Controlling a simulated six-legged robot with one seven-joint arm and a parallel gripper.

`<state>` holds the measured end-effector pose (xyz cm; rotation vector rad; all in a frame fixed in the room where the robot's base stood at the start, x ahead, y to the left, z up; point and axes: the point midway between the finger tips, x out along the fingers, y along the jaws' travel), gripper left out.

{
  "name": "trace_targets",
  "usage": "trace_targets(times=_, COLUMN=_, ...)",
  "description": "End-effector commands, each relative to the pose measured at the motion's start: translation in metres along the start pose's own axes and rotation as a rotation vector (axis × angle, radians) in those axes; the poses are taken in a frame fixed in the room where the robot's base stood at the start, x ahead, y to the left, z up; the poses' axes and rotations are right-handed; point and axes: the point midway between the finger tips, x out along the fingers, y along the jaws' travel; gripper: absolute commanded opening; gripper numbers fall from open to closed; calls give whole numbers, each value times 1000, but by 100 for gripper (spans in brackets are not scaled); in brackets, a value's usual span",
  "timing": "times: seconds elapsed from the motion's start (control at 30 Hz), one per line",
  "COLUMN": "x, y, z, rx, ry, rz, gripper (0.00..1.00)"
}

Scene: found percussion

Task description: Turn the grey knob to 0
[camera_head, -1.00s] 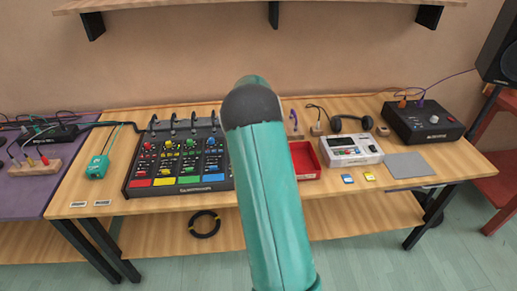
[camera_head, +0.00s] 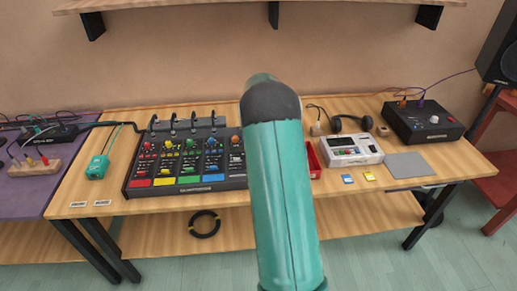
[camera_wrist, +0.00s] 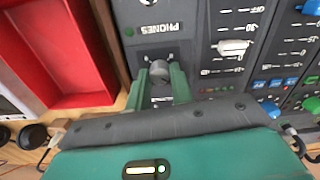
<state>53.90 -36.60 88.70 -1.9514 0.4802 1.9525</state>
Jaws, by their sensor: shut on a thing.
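In the wrist view, the grey knob (camera_wrist: 159,72) sits on the dark mixer panel (camera_wrist: 200,30), just below the "PHONES" label. The two green fingers of my gripper (camera_wrist: 158,78) stand on either side of the knob and are shut on it. The knob's pointer and the marks around it are too hidden or small to read. In the head view, my arm covers the gripper and the grey knob. The mixer (camera_head: 186,186) shows there to the left of my arm.
A white fader cap (camera_wrist: 233,46) and blue knobs (camera_wrist: 270,108) are near the gripper. A red tray (camera_wrist: 72,40) lies beside the mixer. To the right stand a white device (camera_head: 352,150) and a black box (camera_head: 420,122). A grey mat (camera_head: 408,165) lies on the table.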

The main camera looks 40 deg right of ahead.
Motion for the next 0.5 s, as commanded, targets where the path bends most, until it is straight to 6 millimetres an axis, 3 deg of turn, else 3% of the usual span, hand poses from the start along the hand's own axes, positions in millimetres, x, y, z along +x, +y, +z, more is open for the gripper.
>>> trace_targets(times=0.5, x=-2, y=1, z=-1, rx=-488, ry=4, rz=1, gripper=0)
